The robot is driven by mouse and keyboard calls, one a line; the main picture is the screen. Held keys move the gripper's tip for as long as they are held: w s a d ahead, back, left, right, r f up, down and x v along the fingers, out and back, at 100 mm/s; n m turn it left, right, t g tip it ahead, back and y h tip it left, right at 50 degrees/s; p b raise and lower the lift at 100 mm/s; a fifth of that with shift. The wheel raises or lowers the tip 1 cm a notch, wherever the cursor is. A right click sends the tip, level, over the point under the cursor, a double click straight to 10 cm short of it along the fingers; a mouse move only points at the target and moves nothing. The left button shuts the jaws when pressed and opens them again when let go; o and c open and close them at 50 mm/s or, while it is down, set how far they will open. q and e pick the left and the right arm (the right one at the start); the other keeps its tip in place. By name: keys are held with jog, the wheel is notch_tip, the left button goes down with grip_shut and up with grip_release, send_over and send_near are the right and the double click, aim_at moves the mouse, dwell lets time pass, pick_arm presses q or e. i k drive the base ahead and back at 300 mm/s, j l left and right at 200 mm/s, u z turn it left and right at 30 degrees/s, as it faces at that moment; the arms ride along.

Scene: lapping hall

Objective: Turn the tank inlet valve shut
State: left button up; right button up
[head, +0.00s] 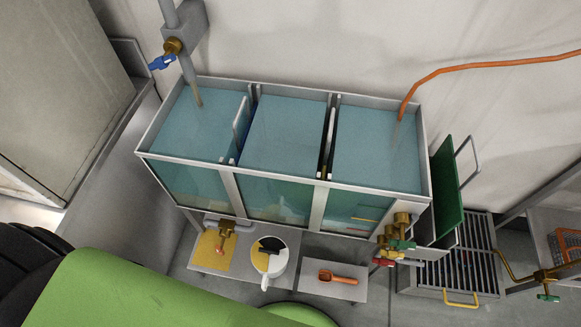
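A three-bay glass tank (176,183) with a pale metal frame stands against the wall, with blue water in each bay. A grey pipe (186,66) comes down into its left bay. On this pipe sits a brass valve (173,46) with a blue handle (161,62) that sticks out to the left; it looks like the inlet valve. How far it is turned is too small to tell. My green arm link fills the lower left, apart from the valve. Neither of my grippers shows.
An orange hose (460,66) enters the right bay. Brass valves with green and red handles (396,246) sit at the tank's front right corner. Below are a white jug (276,262), an orange scoop (337,277) and a floor grate (470,262). A large grey cabinet (60,75) stands at left.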

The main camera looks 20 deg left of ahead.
aim_at(161, 63)
jog(key=u, duration=1.35)
